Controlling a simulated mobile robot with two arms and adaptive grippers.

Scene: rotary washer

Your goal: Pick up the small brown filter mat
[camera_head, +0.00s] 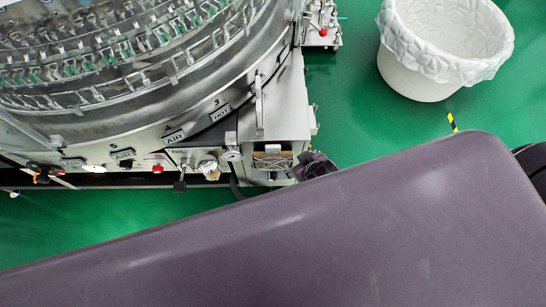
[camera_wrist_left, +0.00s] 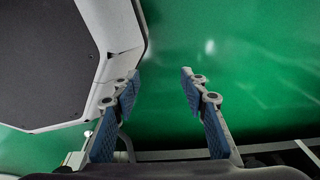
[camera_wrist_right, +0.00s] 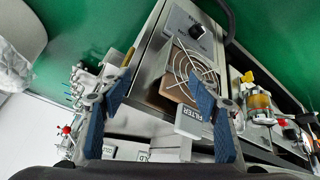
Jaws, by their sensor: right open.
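The brown filter mat (camera_wrist_right: 173,80) shows in the right wrist view, in the opening of a metal box, partly hidden behind a round wire grille (camera_wrist_right: 192,73). A light plate marked FILTER (camera_wrist_right: 190,122) is in front of it, lower down. In the head view the box opening (camera_head: 272,158) shows a little brown, too small to make out. My left gripper (camera_wrist_left: 160,78) is open and empty above the green floor.
The round steel washer (camera_head: 150,90) fills the upper left of the head view. A white lined bin (camera_head: 425,80) stands on the green floor at upper right. A regulator with a yellow part (camera_wrist_right: 258,100) sits right of the box in the right wrist view.

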